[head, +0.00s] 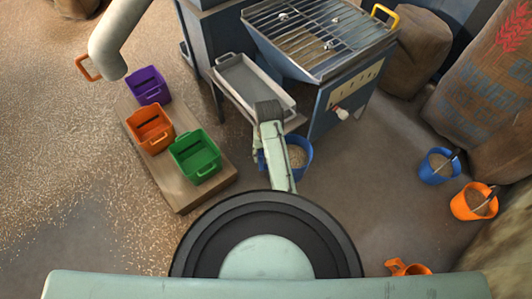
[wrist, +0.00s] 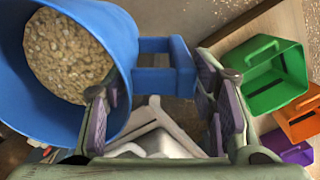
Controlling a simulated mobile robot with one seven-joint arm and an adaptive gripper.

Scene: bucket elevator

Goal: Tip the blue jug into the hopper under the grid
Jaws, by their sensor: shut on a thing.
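The blue jug (head: 305,168) is in front of the blue machine in the head view, filled with pale grain. In the wrist view the jug (wrist: 105,30) fills the left side, and its square handle (wrist: 160,45) reaches between my fingers. My gripper (wrist: 163,80) is shut on this handle; in the head view my gripper (head: 262,157) is at the jug's left side, partly hidden by my arm. The jug looks roughly upright; I cannot tell whether it touches the floor. The hopper (head: 283,62) is behind it, under the metal grid (head: 310,32), which carries a few small pale lumps.
A grey tray (head: 232,73) sits on the machine's front left. Purple (head: 148,85), orange (head: 150,127) and green (head: 195,156) bins stand on a wooden board (head: 190,193) at left. Blue (head: 438,167) and orange (head: 473,202) buckets and sacks (head: 485,90) are at right. Floor right of the jug is clear.

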